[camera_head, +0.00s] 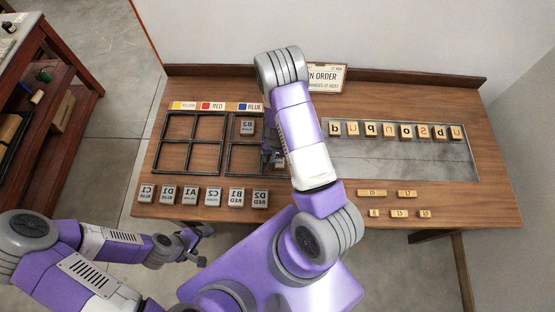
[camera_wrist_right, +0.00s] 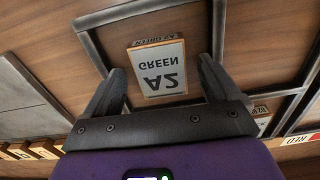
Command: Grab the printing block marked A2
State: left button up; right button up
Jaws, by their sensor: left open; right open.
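The printing block A2 (camera_wrist_right: 158,72) shows in the right wrist view, a pale block with "A2 GREEN" on its face, upside down in that picture. It lies in a cell of a dark-framed tray. My right gripper (camera_wrist_right: 163,75) is open, with one finger on each side of the block; whether they touch it I cannot tell. In the head view my right gripper (camera_head: 273,157) is over the right-hand tray (camera_head: 230,158), and its arm hides the block. My left gripper (camera_head: 204,243) is open and empty at the table's front left edge.
Block B2 (camera_head: 247,127) lies in the tray's upper left cell. An empty tray (camera_head: 191,172) is left of it. Several blocks stand in a front row, including A1 (camera_head: 190,196). A grey plate (camera_head: 400,160) with letter blocks and loose wooden pieces (camera_head: 371,193) are at right.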

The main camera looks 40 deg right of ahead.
jog(key=c, duration=1.2)
jog(key=shift+r, duration=0.1)
